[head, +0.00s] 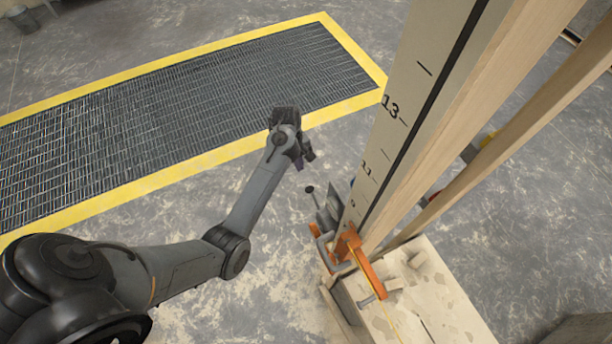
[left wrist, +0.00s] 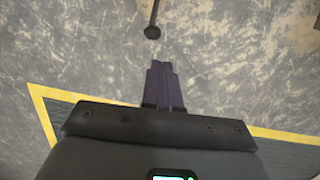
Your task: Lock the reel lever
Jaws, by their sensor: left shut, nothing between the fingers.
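The reel lever (head: 310,190) is a thin dark rod with a round black knob, sticking up from a grey metal body (head: 328,215) at the foot of the tall board. In the left wrist view the lever's knob (left wrist: 152,32) shows at the top, just beyond my fingertips, its rod running off the upper edge. My left gripper (head: 300,165) is above and slightly left of the knob in the head view. Its dark purple fingers (left wrist: 162,66) are shut together, empty and apart from the knob. My right gripper is in neither view.
A tall board (head: 400,110) with black numbers rises beside the lever. An orange clamp (head: 368,272) sits at its foot on a pale wooden platform (head: 440,300). A yellow-edged floor grate (head: 200,100) lies behind my left arm. Stained concrete floor is clear left of the lever.

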